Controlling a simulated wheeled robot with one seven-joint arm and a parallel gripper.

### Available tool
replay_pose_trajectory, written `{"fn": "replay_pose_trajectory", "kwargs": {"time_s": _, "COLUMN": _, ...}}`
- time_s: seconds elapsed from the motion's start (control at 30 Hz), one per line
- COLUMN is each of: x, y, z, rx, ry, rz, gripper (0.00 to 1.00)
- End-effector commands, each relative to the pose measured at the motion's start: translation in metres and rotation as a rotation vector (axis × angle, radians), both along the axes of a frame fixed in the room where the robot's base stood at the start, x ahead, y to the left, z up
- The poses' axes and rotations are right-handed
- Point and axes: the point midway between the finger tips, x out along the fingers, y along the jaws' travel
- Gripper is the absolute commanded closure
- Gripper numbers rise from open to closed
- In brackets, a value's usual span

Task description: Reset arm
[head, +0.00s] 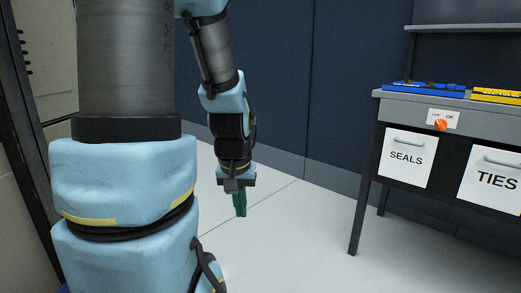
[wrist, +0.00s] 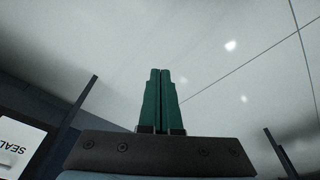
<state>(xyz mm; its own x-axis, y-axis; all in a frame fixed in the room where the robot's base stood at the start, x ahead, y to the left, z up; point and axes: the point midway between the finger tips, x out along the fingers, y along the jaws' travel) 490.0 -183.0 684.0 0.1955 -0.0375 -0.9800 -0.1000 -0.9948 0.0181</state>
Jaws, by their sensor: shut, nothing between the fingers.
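My arm, with light blue covers, reaches down the left and middle of the head view. My gripper (head: 240,212) hangs at its end, pointing down above the pale floor, left of the workbench and apart from it. In the wrist view the two green fingers of my gripper (wrist: 160,72) lie side by side, shut and empty.
A grey workbench (head: 420,110) stands at the right, with drawers labelled SEALS (head: 406,157) and TIES (head: 494,182). A blue tray (head: 424,87) and a yellow tray (head: 497,96) lie on top. An orange knob (head: 440,125) sits on its front edge. Floor (head: 290,240) between is clear.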

Motion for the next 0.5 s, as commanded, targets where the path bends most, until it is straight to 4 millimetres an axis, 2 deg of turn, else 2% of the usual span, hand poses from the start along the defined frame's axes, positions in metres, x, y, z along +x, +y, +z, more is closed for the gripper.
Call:
{"fn": "replay_pose_trajectory", "kwargs": {"time_s": 0.03, "x": -0.018, "y": 0.013, "z": 0.001, "rx": 0.012, "ry": 0.031, "rz": 0.004, "gripper": 1.00}}
{"fn": "replay_pose_trajectory", "kwargs": {"time_s": 0.07, "x": -0.029, "y": 0.019, "z": 0.001, "rx": 0.018, "ry": 0.050, "rz": 0.004, "gripper": 1.00}}
{"fn": "replay_pose_trajectory", "kwargs": {"time_s": 0.1, "x": -0.035, "y": 0.023, "z": 0.011, "rx": 0.023, "ry": 0.065, "rz": 0.001, "gripper": 1.00}}
{"fn": "replay_pose_trajectory", "kwargs": {"time_s": 0.37, "x": -0.031, "y": 0.020, "z": 0.070, "rx": 0.022, "ry": 0.061, "rz": -0.001, "gripper": 1.00}}
{"fn": "replay_pose_trajectory", "kwargs": {"time_s": 0.5, "x": -0.031, "y": 0.020, "z": 0.110, "rx": 0.021, "ry": 0.060, "rz": 0.000, "gripper": 1.00}}
